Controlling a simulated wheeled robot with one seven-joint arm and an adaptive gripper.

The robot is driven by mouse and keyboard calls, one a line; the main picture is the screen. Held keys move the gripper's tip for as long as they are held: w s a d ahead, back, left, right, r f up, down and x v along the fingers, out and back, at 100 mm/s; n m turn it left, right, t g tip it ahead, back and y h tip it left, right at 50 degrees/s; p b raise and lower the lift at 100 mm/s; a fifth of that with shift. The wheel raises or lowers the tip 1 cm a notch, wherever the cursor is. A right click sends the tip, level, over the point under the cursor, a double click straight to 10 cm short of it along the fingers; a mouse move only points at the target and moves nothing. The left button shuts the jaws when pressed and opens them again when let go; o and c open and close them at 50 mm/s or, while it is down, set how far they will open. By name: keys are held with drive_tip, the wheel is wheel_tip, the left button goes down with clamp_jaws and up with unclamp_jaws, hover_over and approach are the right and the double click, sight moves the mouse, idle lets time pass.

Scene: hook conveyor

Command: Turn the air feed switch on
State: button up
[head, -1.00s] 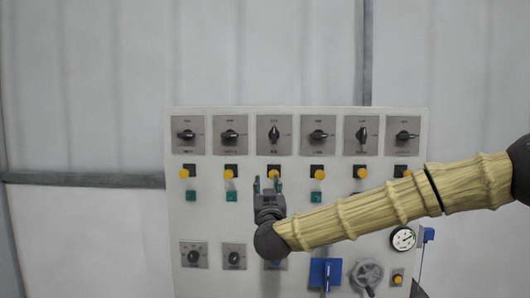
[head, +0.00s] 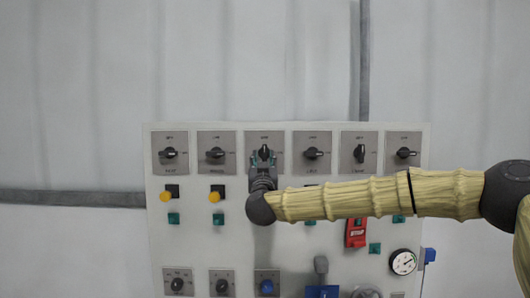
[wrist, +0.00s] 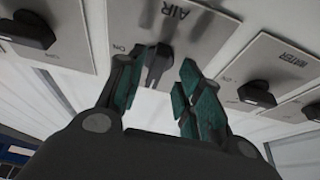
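The air feed switch (wrist: 157,65) is a black rotary knob on a grey plate marked AIR in the wrist view. In the head view its knob (head: 264,153) is third from the left in the top row and points upright. My gripper (wrist: 155,85) has its teal-padded fingers apart on either side of this knob. The left finger looks close to the knob and the right finger stands farther off. I cannot tell whether either finger touches it. In the head view my gripper (head: 263,163) covers the lower part of the switch plate.
Similar switches flank it: one marked WATER (wrist: 256,94) and another (wrist: 30,32) in the wrist view. Yellow buttons (head: 217,193), a red device (head: 356,232), a gauge (head: 403,262) and lower knobs (head: 178,284) fill the panel (head: 300,260). My arm crosses the panel's right half.

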sight(265, 153)
drive_tip(key=shift+w+d+r, duration=0.15)
drive_tip(key=shift+w, duration=0.3)
drive_tip(key=shift+w+d+r, duration=0.1)
drive_tip(key=shift+w, duration=0.3)
drive_tip(key=shift+w+d+r, duration=0.1)
drive_tip(key=shift+w+r, duration=0.1)
drive_tip(key=shift+s+a+r+p, duration=0.2)
drive_tip(key=shift+s+r+p, duration=0.1)
drive_tip(key=shift+s+r, duration=0.5)
drive_tip(key=shift+w+f, duration=0.55)
drive_tip(key=shift+w+d+f, duration=0.1)
drive_tip(key=shift+w, duration=0.1)
drive_tip(key=c, duration=0.3)
drive_tip(key=shift+s+r, duration=0.25)
drive_tip(key=shift+r, duration=0.05)
clamp_jaws()
